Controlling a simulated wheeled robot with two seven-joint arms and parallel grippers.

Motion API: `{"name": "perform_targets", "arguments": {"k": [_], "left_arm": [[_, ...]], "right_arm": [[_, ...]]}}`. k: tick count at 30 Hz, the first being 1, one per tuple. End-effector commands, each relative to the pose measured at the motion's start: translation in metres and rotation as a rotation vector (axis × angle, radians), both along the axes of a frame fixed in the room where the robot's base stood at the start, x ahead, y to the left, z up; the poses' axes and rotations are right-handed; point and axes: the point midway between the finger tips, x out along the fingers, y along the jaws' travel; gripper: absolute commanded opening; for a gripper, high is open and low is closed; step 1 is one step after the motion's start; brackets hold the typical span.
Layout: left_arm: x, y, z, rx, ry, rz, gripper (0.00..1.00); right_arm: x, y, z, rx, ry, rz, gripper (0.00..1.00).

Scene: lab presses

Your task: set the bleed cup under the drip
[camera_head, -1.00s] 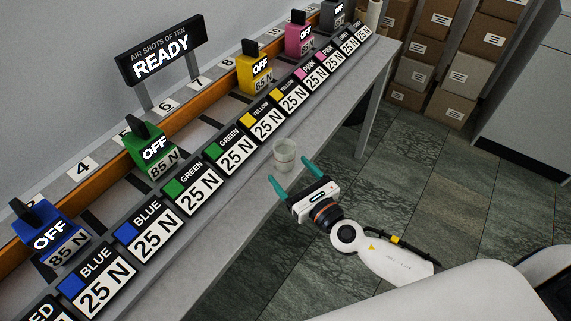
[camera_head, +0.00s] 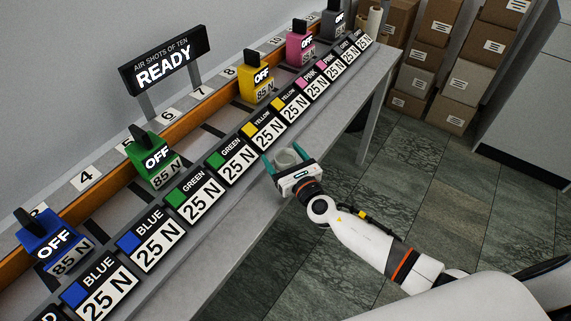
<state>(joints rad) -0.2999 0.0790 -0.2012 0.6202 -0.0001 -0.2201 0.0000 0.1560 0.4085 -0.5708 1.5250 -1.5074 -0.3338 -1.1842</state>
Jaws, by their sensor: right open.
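The bleed cup (camera_head: 287,158), a small pale translucent cup, stands upright near the front edge of the bench. My right gripper (camera_head: 283,153) is open, with its two teal fingers on either side of the cup. I cannot tell whether the fingers touch it. The gripper body hides the lower front of the cup. I cannot make out a drip in this view. My left gripper is not in view.
Blue (camera_head: 53,242), green (camera_head: 153,158), yellow (camera_head: 256,84) and pink (camera_head: 300,45) presses marked OFF stand along the bench (camera_head: 222,250) behind a row of 25 N plates. A READY sign (camera_head: 165,62) stands behind. Boxes (camera_head: 437,60) are stacked at the back right.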

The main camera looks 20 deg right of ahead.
Motion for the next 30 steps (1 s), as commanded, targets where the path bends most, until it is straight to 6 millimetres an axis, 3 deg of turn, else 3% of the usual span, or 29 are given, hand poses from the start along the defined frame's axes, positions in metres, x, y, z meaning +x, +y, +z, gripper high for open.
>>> {"name": "perform_targets", "arguments": {"k": [9, 17, 20, 26, 30], "left_arm": [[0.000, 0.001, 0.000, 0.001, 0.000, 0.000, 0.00], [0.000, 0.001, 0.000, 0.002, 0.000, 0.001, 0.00], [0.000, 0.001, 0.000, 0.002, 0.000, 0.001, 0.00], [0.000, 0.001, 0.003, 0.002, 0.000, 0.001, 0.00], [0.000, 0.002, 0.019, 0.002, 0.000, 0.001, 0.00]], "right_arm": [[0.006, 0.001, 0.000, 0.000, 0.001, 0.001, 0.78], [0.005, 0.001, 0.000, 0.000, 0.001, 0.000, 0.35], [0.005, 0.001, 0.000, -0.001, 0.000, 0.000, 0.27], [0.005, 0.001, 0.004, 0.000, 0.000, 0.000, 0.27], [0.005, 0.001, 0.027, 0.002, -0.002, 0.000, 0.27]]}}
